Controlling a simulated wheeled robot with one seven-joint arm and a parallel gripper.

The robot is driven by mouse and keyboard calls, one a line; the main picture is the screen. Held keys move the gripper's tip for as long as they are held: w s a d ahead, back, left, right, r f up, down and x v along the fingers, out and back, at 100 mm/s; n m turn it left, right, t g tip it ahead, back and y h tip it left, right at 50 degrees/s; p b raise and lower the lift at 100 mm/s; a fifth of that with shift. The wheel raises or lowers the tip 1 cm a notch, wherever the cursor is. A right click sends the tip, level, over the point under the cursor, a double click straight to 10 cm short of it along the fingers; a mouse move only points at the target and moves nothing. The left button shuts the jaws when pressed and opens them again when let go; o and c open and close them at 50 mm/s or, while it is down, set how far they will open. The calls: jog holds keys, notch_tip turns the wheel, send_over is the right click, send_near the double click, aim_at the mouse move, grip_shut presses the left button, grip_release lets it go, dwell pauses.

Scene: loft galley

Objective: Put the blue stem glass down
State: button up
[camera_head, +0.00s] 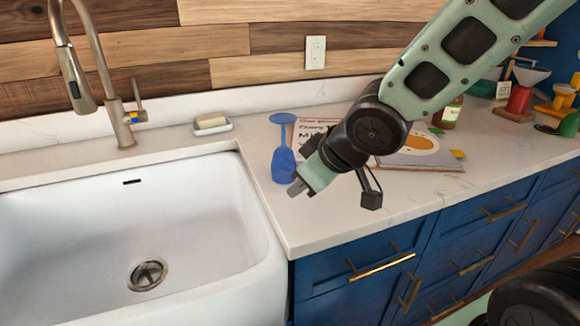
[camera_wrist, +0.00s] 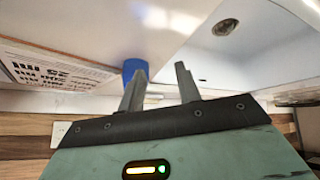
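The blue stem glass (camera_head: 283,163) stands upside down on the white counter (camera_head: 330,225), just right of the sink. Its bowl is at the bottom and its round foot is on top. My gripper (camera_head: 297,187) is low over the counter, in front of the glass and slightly to its right. In the wrist view the two fingers of my gripper (camera_wrist: 160,88) are apart with nothing between them. The glass's blue bowl (camera_wrist: 133,66) shows partly behind the left finger there. Whether that finger touches it, I cannot tell.
The white sink (camera_head: 130,215) opens left of the glass, with a faucet (camera_head: 115,100) behind it. A soap dish (camera_head: 212,124) stands at the back. An open book (camera_head: 420,150) lies right of the glass, partly behind my arm. The counter's front right corner is clear.

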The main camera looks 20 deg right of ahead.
aim_at(284, 128)
jog(key=w+d+t+y+b, duration=0.1)
jog(key=w+d, duration=0.1)
jog(key=w+d+t+y+b, duration=0.1)
jog(key=w+d, duration=0.1)
jog(key=w+d+t+y+b, duration=0.1)
jog(key=w+d+t+b, duration=0.1)
jog(key=shift+w+d+r+n, duration=0.1)
jog(key=shift+w+r+n, duration=0.2)
jog(key=shift+w+r, duration=0.1)
jog(key=s+d+r+n+t+y+b, duration=0.2)
jog(key=s+d+r+y+b, duration=0.15)
jog(key=d+y, duration=0.3)
jog(key=shift+y, duration=0.35)
jog(key=p+x, duration=0.6)
jog(key=x, duration=0.1)
jog(key=s+a+p+x, duration=0.1)
jog(key=p+x, duration=0.2)
jog(key=x, duration=0.1)
jog(key=shift+w+a+f, duration=0.1)
jog(key=shift+w, duration=0.05)
jog(key=shift+p+x, duration=0.7)
jog(key=shift+x, duration=2.45)
grip_shut()
